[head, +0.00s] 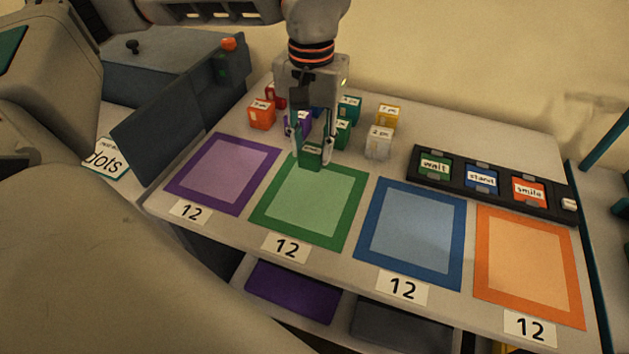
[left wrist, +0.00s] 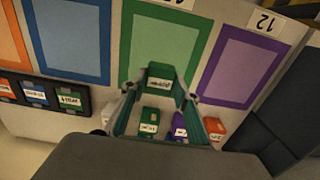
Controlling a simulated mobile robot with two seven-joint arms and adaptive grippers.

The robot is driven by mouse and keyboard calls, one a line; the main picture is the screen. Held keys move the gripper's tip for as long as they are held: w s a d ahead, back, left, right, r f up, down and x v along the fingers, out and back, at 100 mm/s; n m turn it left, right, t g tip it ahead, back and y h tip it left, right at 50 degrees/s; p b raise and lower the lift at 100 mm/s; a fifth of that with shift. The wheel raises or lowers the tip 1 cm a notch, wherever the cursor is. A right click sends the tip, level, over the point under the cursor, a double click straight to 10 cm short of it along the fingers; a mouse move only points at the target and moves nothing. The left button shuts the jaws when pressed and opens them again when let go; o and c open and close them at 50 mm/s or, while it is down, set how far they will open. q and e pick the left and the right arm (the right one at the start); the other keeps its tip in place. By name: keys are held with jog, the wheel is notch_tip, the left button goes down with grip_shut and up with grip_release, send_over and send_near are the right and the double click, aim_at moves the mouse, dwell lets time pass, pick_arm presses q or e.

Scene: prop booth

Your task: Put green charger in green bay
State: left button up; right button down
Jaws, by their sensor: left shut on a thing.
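The green charger (head: 310,156) is a small green block with a white label. My left gripper (head: 311,148) is shut on it, at the back edge of the green bay. In the left wrist view the green charger (left wrist: 160,77) sits between the fingers of my left gripper (left wrist: 158,98). The green bay (head: 310,203) is a green-bordered mat with a lighter middle, and the number 12 is on a card in front. It also shows in the left wrist view (left wrist: 165,38). Whether the charger touches the mat, I cannot tell. My right gripper does not show.
Behind the bay stand several labelled blocks, among them an orange one (head: 261,114), a white one (head: 378,143) and a yellow one (head: 388,115). Purple (head: 223,172), blue (head: 411,233) and orange (head: 528,265) bays flank the green one. A black rack (head: 456,191) holds labelled cards at right.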

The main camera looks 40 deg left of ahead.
aim_at(312, 166)
pick_arm(q)
notch_tip(312, 166, down, 5)
jog(key=shift+r+b, duration=0.1)
jog(key=shift+b, duration=0.25)
jog(key=shift+f, duration=0.35)
notch_tip(312, 166, down, 4)
jog(key=shift+f+b, duration=0.1)
jog(key=shift+b, duration=0.35)
jog(key=o, duration=1.2)
jog(key=shift+c, duration=0.2)
